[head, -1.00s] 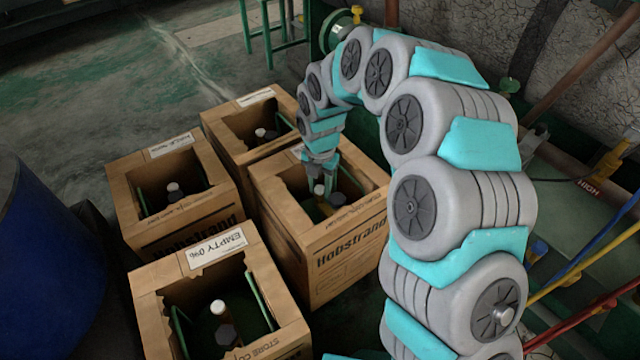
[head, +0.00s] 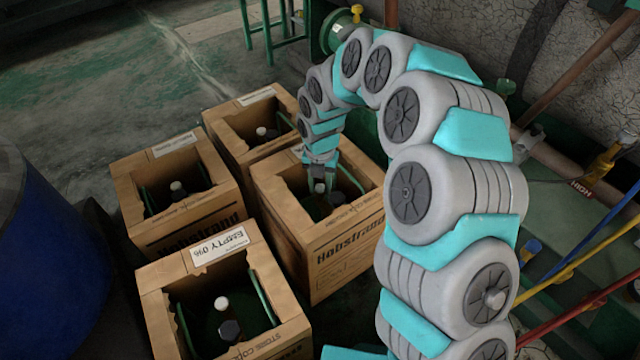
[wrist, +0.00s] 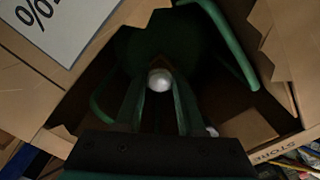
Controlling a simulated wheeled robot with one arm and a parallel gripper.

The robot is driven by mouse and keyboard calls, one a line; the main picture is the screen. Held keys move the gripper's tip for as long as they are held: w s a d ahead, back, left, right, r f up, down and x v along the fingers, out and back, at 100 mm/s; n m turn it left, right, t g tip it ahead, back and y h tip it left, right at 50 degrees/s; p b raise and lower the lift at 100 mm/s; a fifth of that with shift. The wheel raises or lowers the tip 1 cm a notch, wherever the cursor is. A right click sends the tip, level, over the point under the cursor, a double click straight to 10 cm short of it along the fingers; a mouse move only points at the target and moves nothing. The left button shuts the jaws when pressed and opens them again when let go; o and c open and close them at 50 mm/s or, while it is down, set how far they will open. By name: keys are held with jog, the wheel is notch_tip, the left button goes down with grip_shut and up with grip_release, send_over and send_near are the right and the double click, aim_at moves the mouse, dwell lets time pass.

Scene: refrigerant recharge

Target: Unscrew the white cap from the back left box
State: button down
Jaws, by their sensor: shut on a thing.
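My gripper (head: 320,181) reaches down into the right-hand open cardboard box (head: 352,252) in the head view. A small white cap (head: 320,188) is at its fingertips there. In the wrist view the round white cap (wrist: 160,79) sits between the two green fingers, which are shut on it. The bottle under the cap is mostly hidden in the dark box. The back box (head: 222,143), the left box (head: 187,228) and the front box (head: 160,315) each hold a similar light-capped bottle.
A dark cap (head: 337,198) is beside the gripper inside the box. Green handles (wrist: 228,40) and torn cardboard walls surround the fingers. A blue barrel (head: 45,260) stands at the left. Coloured hoses (head: 590,262) and pipes are at the right. Open floor is behind the boxes.

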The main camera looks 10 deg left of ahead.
aim_at(320, 187)
jog(key=shift+n+p, duration=1.1)
jog(key=shift+n, duration=0.3)
jog(key=shift+r+n+p, duration=0.1)
jog(key=shift+n+p, duration=0.4)
jog(key=shift+d+n, duration=0.1)
jog(key=shift+n, duration=0.3)
jog(key=shift+r+p, duration=1.2)
jog(key=shift+r, duration=1.2)
